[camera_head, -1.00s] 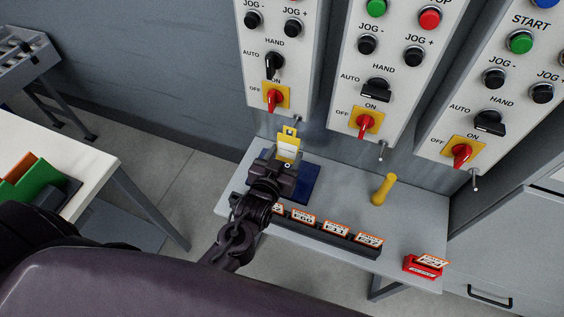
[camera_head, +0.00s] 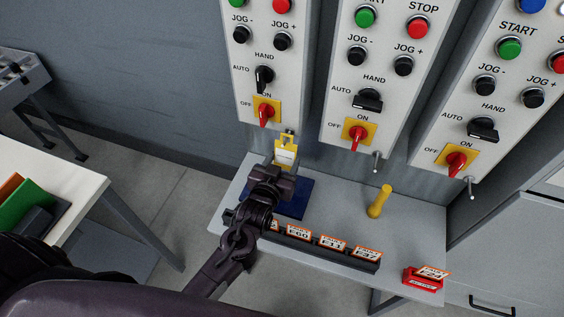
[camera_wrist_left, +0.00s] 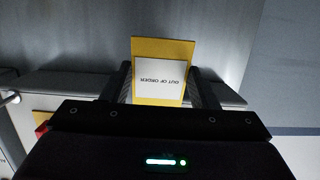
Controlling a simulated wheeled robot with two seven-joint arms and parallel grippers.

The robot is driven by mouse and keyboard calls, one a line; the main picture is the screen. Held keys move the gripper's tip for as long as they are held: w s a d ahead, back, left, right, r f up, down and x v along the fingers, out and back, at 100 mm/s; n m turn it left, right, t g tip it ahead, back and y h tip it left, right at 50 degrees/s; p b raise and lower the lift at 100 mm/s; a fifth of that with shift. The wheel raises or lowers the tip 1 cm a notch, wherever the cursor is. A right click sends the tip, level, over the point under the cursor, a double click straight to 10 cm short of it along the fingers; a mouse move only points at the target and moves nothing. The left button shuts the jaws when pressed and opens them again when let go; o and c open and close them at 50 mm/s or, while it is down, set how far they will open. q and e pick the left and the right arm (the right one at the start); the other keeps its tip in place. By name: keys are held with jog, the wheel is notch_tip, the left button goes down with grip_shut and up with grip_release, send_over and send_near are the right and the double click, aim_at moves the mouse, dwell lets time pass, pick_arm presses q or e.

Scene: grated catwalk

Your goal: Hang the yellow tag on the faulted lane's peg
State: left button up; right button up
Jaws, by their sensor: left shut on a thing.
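The yellow tag (camera_head: 285,156) has a white "OUT OF ORDER" label, which also shows in the left wrist view (camera_wrist_left: 160,75). My left gripper (camera_head: 278,172) is shut on its lower part and holds it roughly upright above the bench. The tag's top, with its hole, is just under the left panel (camera_head: 277,60), where that panel's peg is mostly hidden; I cannot tell whether they touch. Bare pegs hang below the middle panel (camera_head: 376,160) and the right panel (camera_head: 470,188). I cannot tell which lane is faulted. My right gripper is out of view.
The grey bench (camera_head: 335,213) holds a blue mat (camera_head: 293,205), a dark rack (camera_head: 320,251) of coded cards, a yellow cylinder (camera_head: 378,203) and a red holder (camera_head: 421,280) with a card. A white table (camera_head: 70,185) stands at left. Red-handled switches jut from the panels.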

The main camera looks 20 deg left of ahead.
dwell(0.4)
pick_arm(q)
jog(key=o, duration=0.9)
jog(key=shift+s, duration=0.15)
